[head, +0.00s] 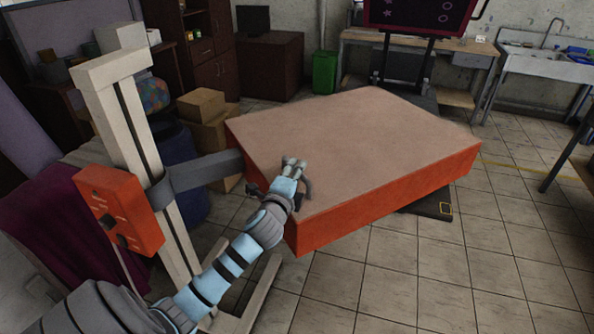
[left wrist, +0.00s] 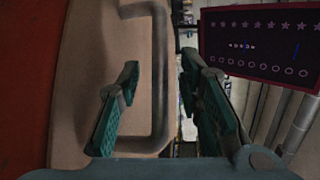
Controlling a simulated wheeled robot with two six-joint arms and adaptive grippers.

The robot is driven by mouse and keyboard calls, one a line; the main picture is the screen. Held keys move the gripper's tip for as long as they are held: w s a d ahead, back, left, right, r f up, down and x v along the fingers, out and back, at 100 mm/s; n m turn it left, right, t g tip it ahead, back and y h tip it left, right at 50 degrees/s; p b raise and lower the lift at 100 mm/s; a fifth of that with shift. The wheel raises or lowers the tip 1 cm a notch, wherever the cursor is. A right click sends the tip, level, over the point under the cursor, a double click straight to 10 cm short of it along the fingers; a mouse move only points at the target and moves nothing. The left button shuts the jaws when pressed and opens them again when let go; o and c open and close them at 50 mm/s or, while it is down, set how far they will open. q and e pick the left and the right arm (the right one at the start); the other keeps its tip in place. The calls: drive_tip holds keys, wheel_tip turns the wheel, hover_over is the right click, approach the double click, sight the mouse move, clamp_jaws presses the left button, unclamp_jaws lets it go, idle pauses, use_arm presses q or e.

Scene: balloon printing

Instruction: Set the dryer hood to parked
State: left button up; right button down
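The dryer hood (head: 360,135) is a large flat box with a beige top and orange sides. It is carried on an arm from a pale upright post (head: 150,150) and stands out over the floor to the right. My left gripper (head: 300,187) is at the hood's near left corner. In the left wrist view, a grey bar handle (left wrist: 159,75) on a beige panel shows between the fingers of my left gripper (left wrist: 165,105). The fingers stand apart, and I cannot tell whether either touches the bar. My right gripper is not in view.
An orange control box (head: 120,210) is on the post. Behind the hood are a dark screen (head: 425,14) on a stand, a wooden bench (head: 470,57) and a green bin (head: 324,72). Cardboard boxes (head: 205,125) stand behind the post. Tiled floor is clear at the front right.

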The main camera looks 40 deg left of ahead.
use_arm(q)
drive_tip(key=shift+x, duration=0.95)
clamp_jaws()
